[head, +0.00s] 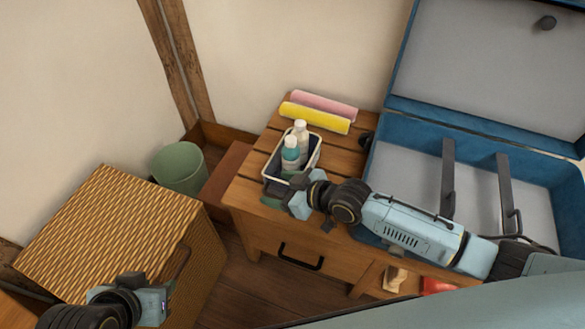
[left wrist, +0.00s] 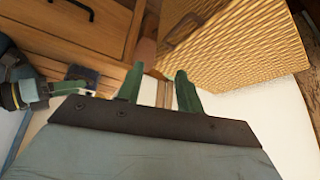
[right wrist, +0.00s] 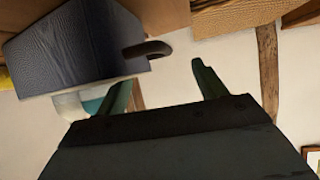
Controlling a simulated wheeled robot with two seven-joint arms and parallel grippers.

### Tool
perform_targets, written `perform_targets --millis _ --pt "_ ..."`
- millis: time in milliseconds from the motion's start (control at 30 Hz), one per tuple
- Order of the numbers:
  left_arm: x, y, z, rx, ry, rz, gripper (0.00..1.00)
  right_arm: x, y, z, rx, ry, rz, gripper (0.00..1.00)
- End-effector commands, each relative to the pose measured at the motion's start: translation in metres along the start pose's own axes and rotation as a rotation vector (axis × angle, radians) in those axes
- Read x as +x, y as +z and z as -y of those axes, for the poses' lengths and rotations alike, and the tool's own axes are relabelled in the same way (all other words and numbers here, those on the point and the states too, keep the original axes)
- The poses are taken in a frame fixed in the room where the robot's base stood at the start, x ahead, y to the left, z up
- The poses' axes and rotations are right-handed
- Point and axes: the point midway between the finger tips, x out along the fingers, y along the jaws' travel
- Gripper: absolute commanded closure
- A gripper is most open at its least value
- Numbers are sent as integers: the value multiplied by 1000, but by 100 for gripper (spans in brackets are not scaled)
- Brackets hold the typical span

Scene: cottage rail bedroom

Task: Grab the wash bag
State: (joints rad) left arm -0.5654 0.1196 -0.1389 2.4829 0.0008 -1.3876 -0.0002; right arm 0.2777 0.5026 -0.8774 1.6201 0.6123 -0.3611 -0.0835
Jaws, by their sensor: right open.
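The wash bag (head: 270,184) is a small open-topped bag with a pale rim, standing on the wooden bedside stand with two white-capped bottles (head: 290,152) in it. In the right wrist view it is a dark grey textured box (right wrist: 70,48) with a curved dark handle at its side. My right gripper (head: 298,198) is at the bag's front right corner and partly hides it. In its wrist view the fingers (right wrist: 163,88) are apart with nothing clearly between them. My left gripper (head: 158,296) is low at the left, its fingers (left wrist: 158,88) open and empty, away from the bag.
A yellow roll (head: 315,117) and a pink roll (head: 325,104) lie behind the bag on the stand (head: 254,166). An open blue suitcase (head: 405,165) is at the right, under my right arm. A wicker chest (head: 110,225) and a green bin (head: 179,166) stand at the left.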

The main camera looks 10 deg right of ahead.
Motion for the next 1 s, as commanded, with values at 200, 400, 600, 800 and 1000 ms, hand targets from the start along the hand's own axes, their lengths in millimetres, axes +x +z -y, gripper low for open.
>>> perform_targets --millis 200,400,600,800,1000 --pt "4 -41 -8 8 17 -223 64 15 1 -3 -1 0 -1 30" --pt "-2 -76 -15 13 34 -420 64 30 1 -3 -1 0 0 30" --pt "-10 -96 -19 14 44 -539 64 38 0 -3 -2 0 0 30" --pt "-12 -100 -20 14 45 -559 64 38 0 -3 -2 0 0 30" --pt "-12 -99 -19 14 45 -557 64 38 0 -3 -1 0 0 43"
